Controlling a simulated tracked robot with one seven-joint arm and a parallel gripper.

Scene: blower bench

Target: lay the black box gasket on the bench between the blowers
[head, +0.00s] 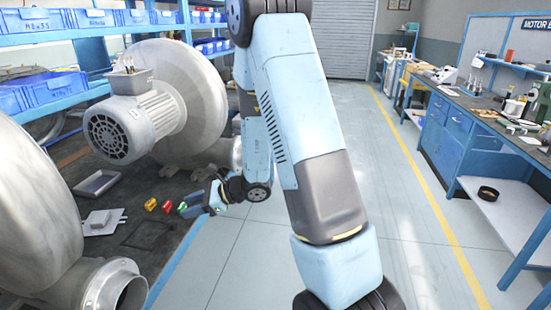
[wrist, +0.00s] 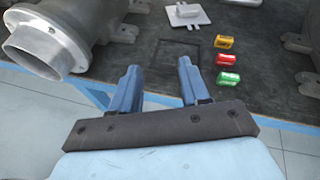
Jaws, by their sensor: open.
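A thin black square outline, which looks like the black box gasket (wrist: 180,48), lies flat on the dark bench top (wrist: 120,75) between the two blowers. It shows faintly against the dark surface in the head view (head: 146,235). My gripper (wrist: 156,72) is open, with nothing between its fingers, above the bench's front edge on the near side of the gasket. In the head view my gripper (head: 203,200) is right of the gasket. The near blower (head: 40,215) and the far blower with its grey motor (head: 130,120) stand on either side.
A pale square cover (head: 103,221) and a shallow tray (head: 97,183) lie on the bench. Yellow (wrist: 224,41), red (wrist: 226,59) and green (wrist: 229,78) small blocks sit right of the gasket in the wrist view. Blue bins (head: 45,90) stand behind. The aisle floor (head: 400,220) is clear.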

